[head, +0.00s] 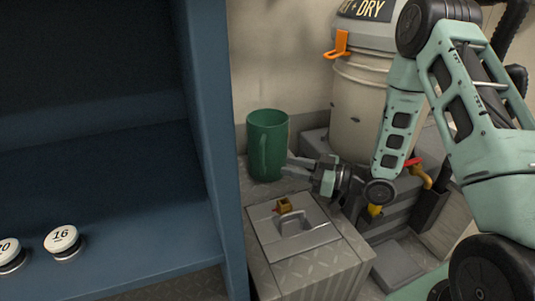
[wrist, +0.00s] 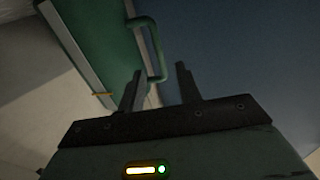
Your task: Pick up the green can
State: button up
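The green can (head: 267,145) stands upright on a grey ledge behind the grey box, with a handle on its side. My gripper (head: 287,163) is level with the can's lower half, its fingertips at the can's right side. In the wrist view the can (wrist: 97,30) fills the upper left, with its green handle (wrist: 158,48) on the right. My gripper (wrist: 159,70) is open there, and the handle's lower end appears between the two fingertips. I cannot tell whether the fingers touch the handle.
A blue shelf unit (head: 212,140) stands close left of the can, with white-topped jars labelled 16 (head: 62,240) and 20 (head: 9,252). A beige barrel (head: 358,105) with an orange clip (head: 339,44) is behind. A grey box (head: 310,262) with a brass latch (head: 284,206) is in front.

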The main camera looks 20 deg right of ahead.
aim_at(267, 150)
jog(key=b+x, duration=0.1)
jog(key=x, duration=0.8)
jog(key=shift+w+r, duration=0.1)
grip_shut()
